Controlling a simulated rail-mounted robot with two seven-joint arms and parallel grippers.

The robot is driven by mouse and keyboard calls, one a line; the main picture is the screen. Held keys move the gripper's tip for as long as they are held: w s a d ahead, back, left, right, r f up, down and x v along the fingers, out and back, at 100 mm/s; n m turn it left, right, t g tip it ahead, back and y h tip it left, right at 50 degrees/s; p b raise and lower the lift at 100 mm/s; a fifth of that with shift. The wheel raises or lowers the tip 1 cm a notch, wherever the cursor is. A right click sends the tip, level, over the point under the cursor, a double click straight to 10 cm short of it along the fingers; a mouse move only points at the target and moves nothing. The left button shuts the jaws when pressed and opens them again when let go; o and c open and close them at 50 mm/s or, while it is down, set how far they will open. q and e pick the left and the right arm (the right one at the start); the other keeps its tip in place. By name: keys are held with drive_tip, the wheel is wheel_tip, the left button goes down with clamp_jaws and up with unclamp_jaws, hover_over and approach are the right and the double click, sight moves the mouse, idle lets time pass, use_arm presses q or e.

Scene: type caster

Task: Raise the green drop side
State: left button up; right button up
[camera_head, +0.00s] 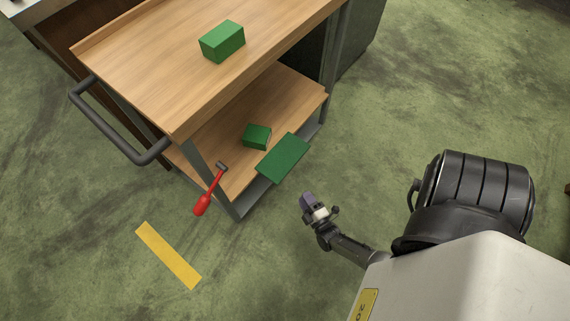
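A flat green panel (283,158), which looks like the drop side, sticks out from the edge of the cart's lower shelf (290,95). It looks folded outward, and its hinge is too small to make out. A red-handled lever (204,203) with a grey head stands by the cart's front corner, left of the panel. My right gripper (311,204) is below and right of the panel, apart from it, over the floor. Nothing is clearly seen in it, and its finger gap is too small to judge. My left gripper is out of view.
The wooden cart top (150,60) holds a green block (222,41). Another green block (257,137) sits on the lower shelf near the panel. A dark push handle (115,135) juts out at the left. A yellow floor strip (168,255) lies in front.

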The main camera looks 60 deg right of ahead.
sight(288, 166)
drive_tip(key=shift+w+d+r+n+t+h+b, duration=0.15)
drive_tip(key=shift+w+d+r+n+b, duration=0.4)
drive_tip(key=shift+w+d, duration=1.05)
drive_tip(key=shift+w+d+r+n+t+h+b, duration=0.2)
drive_tip(key=shift+w+d+r+b, duration=0.6)
drive_tip(key=shift+w, duration=1.4)
drive_tip(key=shift+w+d+r+n+g+h+b, duration=0.1)
drive_tip(key=shift+w+d+r+n+b, duration=0.35)
drive_tip(key=shift+w+d+b, duration=1.15)
drive_tip(key=shift+w+a+p, duration=0.25)
drive_tip(key=shift+a+p, duration=0.05)
drive_tip(key=shift+p, duration=0.2)
clamp_jaws()
